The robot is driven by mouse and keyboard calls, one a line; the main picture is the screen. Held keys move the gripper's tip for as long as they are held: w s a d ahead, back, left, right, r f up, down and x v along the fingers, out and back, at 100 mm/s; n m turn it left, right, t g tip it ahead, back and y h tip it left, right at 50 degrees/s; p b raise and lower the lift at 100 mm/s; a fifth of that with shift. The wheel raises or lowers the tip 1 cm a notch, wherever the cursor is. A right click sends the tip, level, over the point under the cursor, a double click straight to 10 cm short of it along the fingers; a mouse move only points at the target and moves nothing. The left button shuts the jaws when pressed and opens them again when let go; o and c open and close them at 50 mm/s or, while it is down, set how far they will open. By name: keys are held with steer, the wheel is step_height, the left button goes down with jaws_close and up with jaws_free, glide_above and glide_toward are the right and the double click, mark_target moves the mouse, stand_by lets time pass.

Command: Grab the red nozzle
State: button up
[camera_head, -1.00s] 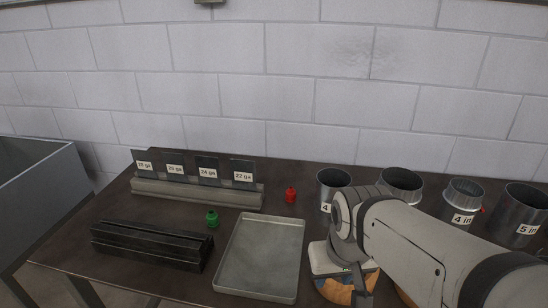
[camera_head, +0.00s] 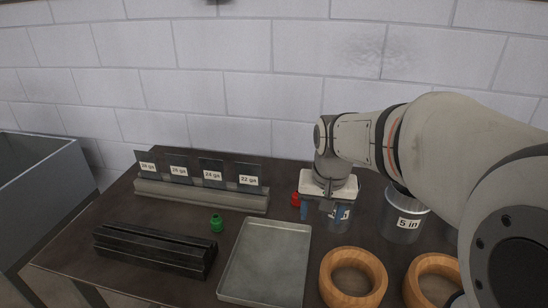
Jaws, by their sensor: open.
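The small red nozzle (camera_head: 295,199) stands on the dark table, right of the grey slotted rack and behind the tray. It is partly hidden by my gripper. My gripper (camera_head: 318,212) is open and hangs pointing down at the nozzle's right. One bluish finger is right beside the nozzle in the picture. I cannot tell whether the nozzle lies between the fingers or whether they touch.
A green nozzle (camera_head: 217,223) stands left of the metal tray (camera_head: 265,262). A slotted rack (camera_head: 200,194) with labelled plates is at the back left, black bars (camera_head: 155,250) in front.

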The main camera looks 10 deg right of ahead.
steer(key=w+f+m+g+p, duration=0.15)
steer(key=w+m, duration=0.25)
steer(key=w, duration=1.2)
steer(key=m+p, duration=0.2)
steer(key=m, duration=0.1)
glide_above(297, 191)
steer(key=a, duration=0.1)
steer(key=f, duration=0.6)
steer(key=shift+s+f, duration=0.2)
steer(key=shift+f, duration=0.15)
steer(key=shift+w+f, duration=0.2)
steer(key=shift+f, duration=0.45)
steer(key=f, duration=0.2)
steer(key=f+p, duration=0.1)
steer(key=f, duration=0.1)
steer(key=d+f, duration=0.1)
steer(key=f, duration=0.2)
steer(key=shift+c, duration=0.3)
steer(key=shift+r, duration=0.1)
steer(key=c, duration=1)
